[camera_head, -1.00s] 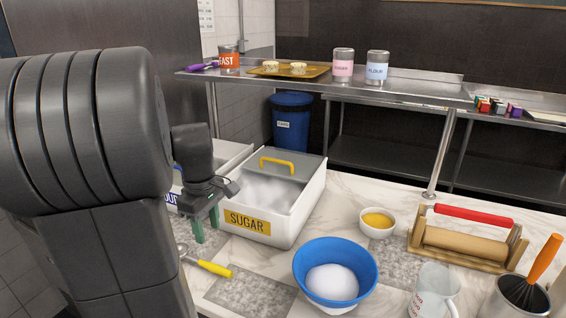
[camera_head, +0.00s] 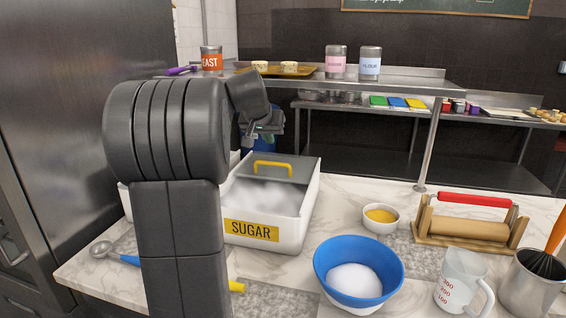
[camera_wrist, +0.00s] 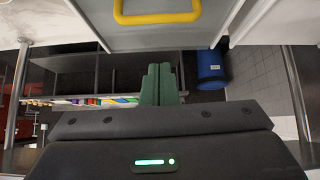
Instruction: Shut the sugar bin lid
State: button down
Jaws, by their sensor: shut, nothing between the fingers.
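The sugar bin (camera_head: 306,215) is a white box with a yellow SUGAR label on the counter. Its grey lid (camera_head: 292,170) with a yellow handle (camera_head: 273,166) covers only the back part; white sugar (camera_head: 265,198) shows in the open front. My gripper (camera_head: 264,130) is above and behind the bin's far edge, partly hidden by my arm. In the wrist view, its green fingers (camera_wrist: 160,84) are shut and empty. The lid (camera_wrist: 165,38) and its yellow handle (camera_wrist: 157,17) fill the top of that view, apart from the fingers.
A steel shelf (camera_head: 420,84) with jars and a yellow tray runs behind the bin. A blue bowl (camera_head: 335,265), a small white bowl (camera_head: 380,222), a rolling pin stand (camera_head: 470,225) and a measuring jug (camera_head: 460,280) stand to the right. A blue barrel (camera_wrist: 212,68) stands beyond.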

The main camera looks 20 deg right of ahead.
send_over(275, 173)
jog(key=w+d, duration=0.2)
jog(key=w, duration=0.1)
jog(key=shift+m, duration=0.3)
notch_tip(275, 173, down, 7)
jog(key=shift+s+p, duration=0.1)
jog(key=shift+p, duration=0.2)
jog(key=s+a, duration=0.2)
jog(key=shift+s+f, duration=0.1)
jog(key=shift+s, duration=0.25)
jog(key=shift+s+a+f, duration=0.2)
jog(key=shift+s, duration=0.1)
jog(key=shift+a, duration=0.1)
